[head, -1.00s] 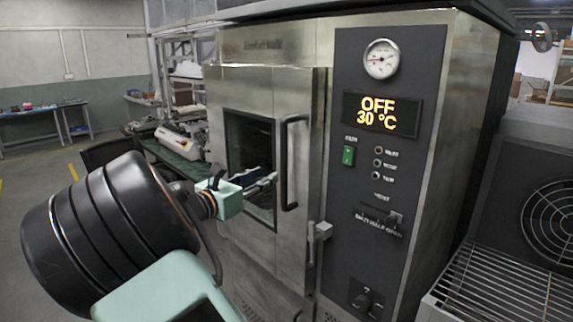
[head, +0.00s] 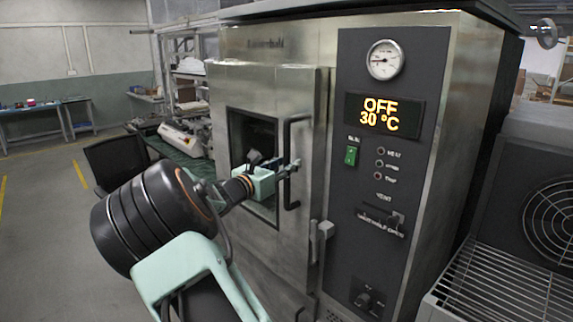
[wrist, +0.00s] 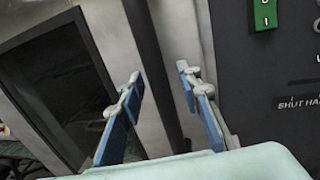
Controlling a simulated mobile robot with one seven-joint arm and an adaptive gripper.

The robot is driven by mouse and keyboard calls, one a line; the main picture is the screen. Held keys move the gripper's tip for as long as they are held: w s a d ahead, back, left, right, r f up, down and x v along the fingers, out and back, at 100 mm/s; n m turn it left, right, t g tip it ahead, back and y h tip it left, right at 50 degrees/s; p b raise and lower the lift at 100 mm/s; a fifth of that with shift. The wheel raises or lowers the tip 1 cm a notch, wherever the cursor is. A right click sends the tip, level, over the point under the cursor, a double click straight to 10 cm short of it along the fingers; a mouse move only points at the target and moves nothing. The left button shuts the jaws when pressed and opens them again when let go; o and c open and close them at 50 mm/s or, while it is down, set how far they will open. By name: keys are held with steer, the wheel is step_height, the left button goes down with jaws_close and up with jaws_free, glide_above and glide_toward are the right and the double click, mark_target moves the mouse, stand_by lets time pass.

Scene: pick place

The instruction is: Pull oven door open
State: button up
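The oven door (head: 262,82) is metal with a dark window (head: 240,130) and looks shut. Its black vertical handle (head: 288,140) is on the right side of the door. My gripper (head: 294,167) is at the lower half of the handle, with its fingers pointing towards it. In the wrist view my gripper (wrist: 158,76) is open, with two blue-sided fingers apart. A dark upright strip (wrist: 158,60) shows between the fingers; I cannot tell for certain whether it is the handle. Contact with the handle cannot be made out.
The control panel (head: 372,215) is right of the door and its display reads OFF, 30 °C. A small metal latch (head: 321,232) sits below the handle at the door's edge. A wire rack (head: 500,285) stands at right. Floor (head: 45,205) at left is clear.

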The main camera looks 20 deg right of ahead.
steer(key=shift+c, duration=0.5)
jaws_close()
steer(key=shift+a, duration=0.1)
